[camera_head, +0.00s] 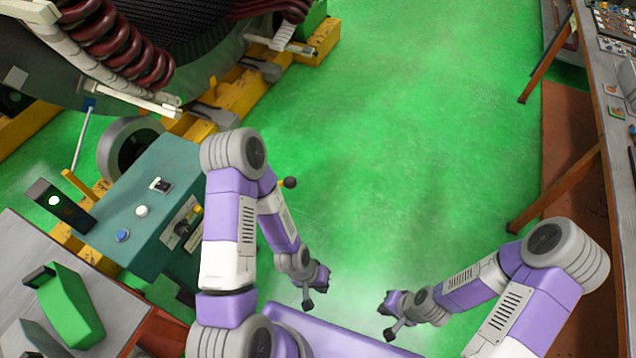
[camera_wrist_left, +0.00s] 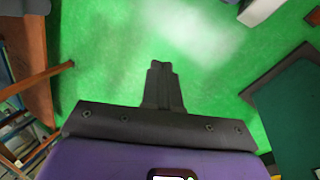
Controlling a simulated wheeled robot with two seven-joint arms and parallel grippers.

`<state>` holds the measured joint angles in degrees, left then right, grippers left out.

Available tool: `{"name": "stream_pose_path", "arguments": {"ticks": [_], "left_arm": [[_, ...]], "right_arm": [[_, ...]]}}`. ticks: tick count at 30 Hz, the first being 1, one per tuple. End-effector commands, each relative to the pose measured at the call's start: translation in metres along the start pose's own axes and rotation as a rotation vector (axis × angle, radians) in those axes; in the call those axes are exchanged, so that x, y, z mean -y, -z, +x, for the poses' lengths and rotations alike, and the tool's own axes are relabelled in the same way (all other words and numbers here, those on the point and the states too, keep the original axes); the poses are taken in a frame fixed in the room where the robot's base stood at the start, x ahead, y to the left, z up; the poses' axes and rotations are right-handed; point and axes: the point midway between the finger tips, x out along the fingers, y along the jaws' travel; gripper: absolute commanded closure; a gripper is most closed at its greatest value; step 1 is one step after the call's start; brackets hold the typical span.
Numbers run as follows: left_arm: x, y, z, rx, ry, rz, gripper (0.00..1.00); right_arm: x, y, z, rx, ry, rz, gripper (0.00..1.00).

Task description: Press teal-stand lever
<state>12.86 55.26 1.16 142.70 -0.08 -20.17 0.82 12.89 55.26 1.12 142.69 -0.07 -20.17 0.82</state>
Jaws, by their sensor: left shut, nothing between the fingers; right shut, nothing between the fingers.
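The teal stand (camera_head: 150,205) is at the left in the head view, with a white button, a blue button and a small switch on its top. A dark ball knob (camera_head: 289,183), seemingly a lever end, shows just right of my left arm; the arm hides what it joins to. My left gripper (camera_head: 312,292) is shut and empty, right of the stand and below the knob in the picture, apart from both. Its closed fingers (camera_wrist_left: 161,72) show over bare floor in the left wrist view, with a teal surface (camera_wrist_left: 298,125), likely the stand, at right. My right gripper (camera_head: 388,318) is shut and empty over the floor.
The large stator machine (camera_head: 165,35) with dark red coils rests on yellow supports at the upper left. A grey table (camera_head: 30,255) with a green block (camera_head: 68,305) is at lower left. A workbench (camera_head: 612,130) runs along the right. The green floor between is clear.

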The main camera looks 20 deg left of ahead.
Motion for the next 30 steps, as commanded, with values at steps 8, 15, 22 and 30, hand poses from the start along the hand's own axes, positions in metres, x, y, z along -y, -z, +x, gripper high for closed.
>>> {"name": "stream_pose_path", "arguments": {"ticks": [8, 15, 22, 30], "left_arm": [[0.001, 0.0, 0.0, 0.001, 0.001, -0.001, 1.0], [0.009, -0.01, 0.021, 0.086, 0.004, -0.115, 1.0], [-0.013, -0.044, 0.089, 0.514, -0.152, -0.694, 1.0], [-0.082, 0.064, 0.105, 1.011, -0.926, -1.453, 1.0]], "right_arm": [[0.0, -0.001, 0.0, 0.001, 0.001, -0.001, 1.0], [-0.002, 0.0, 0.007, 0.001, 0.0, -0.001, 1.0], [-0.012, 0.001, 0.033, 0.0, 0.0, 0.0, 1.0], [-0.025, 0.003, 0.066, 0.0, 0.0, 0.0, 1.0]]}}
